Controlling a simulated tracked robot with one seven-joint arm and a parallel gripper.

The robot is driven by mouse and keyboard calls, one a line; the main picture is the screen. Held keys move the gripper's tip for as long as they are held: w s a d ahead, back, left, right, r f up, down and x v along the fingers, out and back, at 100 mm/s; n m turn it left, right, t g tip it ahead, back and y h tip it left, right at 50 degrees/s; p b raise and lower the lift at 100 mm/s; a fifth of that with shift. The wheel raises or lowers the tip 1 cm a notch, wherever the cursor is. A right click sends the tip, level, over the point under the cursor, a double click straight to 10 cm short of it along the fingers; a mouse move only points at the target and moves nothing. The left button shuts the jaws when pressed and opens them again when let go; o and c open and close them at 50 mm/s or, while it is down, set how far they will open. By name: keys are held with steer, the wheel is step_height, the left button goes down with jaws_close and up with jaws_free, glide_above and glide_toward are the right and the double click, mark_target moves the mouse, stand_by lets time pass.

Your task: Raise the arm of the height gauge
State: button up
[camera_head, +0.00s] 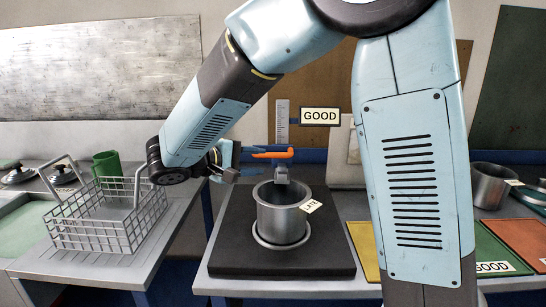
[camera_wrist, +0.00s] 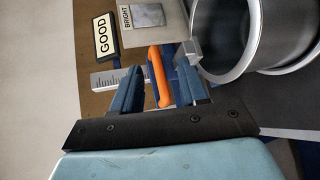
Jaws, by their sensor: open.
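The height gauge has an upright grey scale (camera_head: 283,120) behind a metal pot (camera_head: 281,215). Its orange arm (camera_head: 273,154) lies level above the pot, with a grey block (camera_head: 281,175) hanging below it by the pot's back rim. I cannot tell whether the block touches the pot. My gripper (camera_head: 238,161) is open and empty at the orange arm's left end. In the wrist view the orange arm (camera_wrist: 158,78) shows between my two blue fingers, with gaps on both sides. The scale (camera_wrist: 108,80) is left of them and the pot (camera_wrist: 245,70) right.
The pot stands on a dark block (camera_head: 325,260). A wire basket (camera_head: 105,225) and a green mug (camera_head: 106,164) are on the left bench. A "GOOD" sign (camera_head: 320,117) is beside the scale. Coloured mats (camera_head: 490,255) and another pot (camera_head: 489,188) are at the right.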

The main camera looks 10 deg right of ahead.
steer(key=t, duration=0.2)
glide_toward(271, 157)
steer(key=shift+n, duration=0.4)
steer(key=x, duration=1.1)
steer(key=shift+r, duration=0.15)
jaws_close()
